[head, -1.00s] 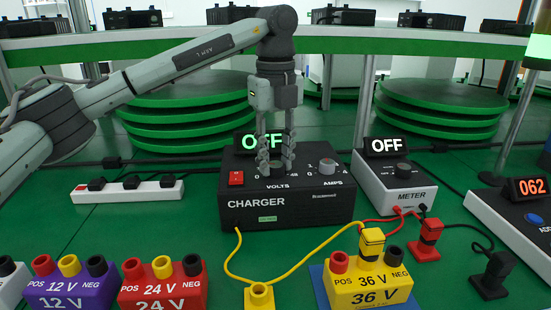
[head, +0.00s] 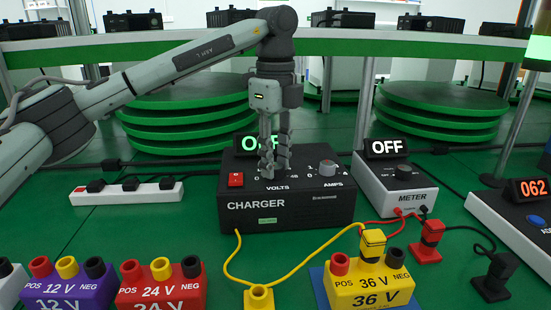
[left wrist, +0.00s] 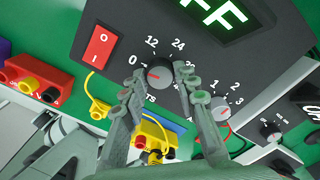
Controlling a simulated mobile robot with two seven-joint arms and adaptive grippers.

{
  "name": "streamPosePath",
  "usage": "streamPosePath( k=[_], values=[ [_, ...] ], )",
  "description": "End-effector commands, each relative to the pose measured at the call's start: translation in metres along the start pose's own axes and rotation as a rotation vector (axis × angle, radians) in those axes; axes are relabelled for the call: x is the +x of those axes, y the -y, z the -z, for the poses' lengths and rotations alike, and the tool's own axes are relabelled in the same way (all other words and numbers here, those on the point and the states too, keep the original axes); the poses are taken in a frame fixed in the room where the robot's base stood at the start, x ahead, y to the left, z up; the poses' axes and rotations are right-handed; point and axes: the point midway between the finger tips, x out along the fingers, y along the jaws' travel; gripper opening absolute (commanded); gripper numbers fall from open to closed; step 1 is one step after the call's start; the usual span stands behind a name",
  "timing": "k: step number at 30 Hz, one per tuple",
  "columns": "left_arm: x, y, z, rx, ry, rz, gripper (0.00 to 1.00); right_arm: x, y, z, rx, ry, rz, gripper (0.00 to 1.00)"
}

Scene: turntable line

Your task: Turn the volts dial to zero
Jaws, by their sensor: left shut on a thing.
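The charger (head: 285,212) is a black box with VOLTS and AMPS dials on its sloped top. My left gripper (head: 275,172) points down over the VOLTS dial, its fingers closed in on either side. They hide the dial in the head view. In the left wrist view the black volts dial (left wrist: 158,75) sits between the fingertips of my left gripper (left wrist: 160,88). Its red mark lies on the dial's left side, towards the 0 label; I cannot tell whether it lines up exactly. My right gripper is out of view.
The grey amps dial (head: 327,168) is close to the right of my gripper, and the red switch (head: 236,180) is to the left. The charger's display (head: 258,145) stands behind, partly hidden. A meter (head: 400,188) and a yellow 36 V battery (head: 368,288) are nearby.

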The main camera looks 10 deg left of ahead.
Motion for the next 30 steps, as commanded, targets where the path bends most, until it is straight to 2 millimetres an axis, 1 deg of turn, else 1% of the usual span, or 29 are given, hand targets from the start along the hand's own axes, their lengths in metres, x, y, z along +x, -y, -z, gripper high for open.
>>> streamPosePath(
  k=[6,7,9,12,17,20,23,26,30],
  values=[
    [-0.002,0.001,-0.001,-0.004,0.001,0.004,0.0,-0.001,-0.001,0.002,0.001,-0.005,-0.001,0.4],
    [-0.002,0.001,-0.001,-0.004,0.001,0.004,0.32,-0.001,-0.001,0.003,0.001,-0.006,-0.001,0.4],
    [-0.002,0.001,-0.001,-0.003,0.0,0.003,0.4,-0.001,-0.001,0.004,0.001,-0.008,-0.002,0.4],
    [-0.001,0.0,-0.001,-0.002,0.0,0.002,0.5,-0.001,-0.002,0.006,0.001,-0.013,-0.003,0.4],
    [-0.001,0.0,0.0,-0.001,0.0,0.001,0.5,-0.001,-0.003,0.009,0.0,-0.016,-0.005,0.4],
    [-0.001,0.0,0.0,-0.001,0.0,0.001,0.5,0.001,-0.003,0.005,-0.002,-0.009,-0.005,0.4],
    [-0.007,0.001,0.0,-0.001,0.0,0.002,0.5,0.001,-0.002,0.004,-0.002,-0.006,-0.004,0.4],
    [-0.021,0.001,0.0,-0.001,-0.001,0.004,0.5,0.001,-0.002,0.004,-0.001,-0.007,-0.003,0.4],
    [-0.051,0.001,0.0,-0.002,0.0,0.005,0.5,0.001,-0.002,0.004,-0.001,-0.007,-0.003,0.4]
  ],
)
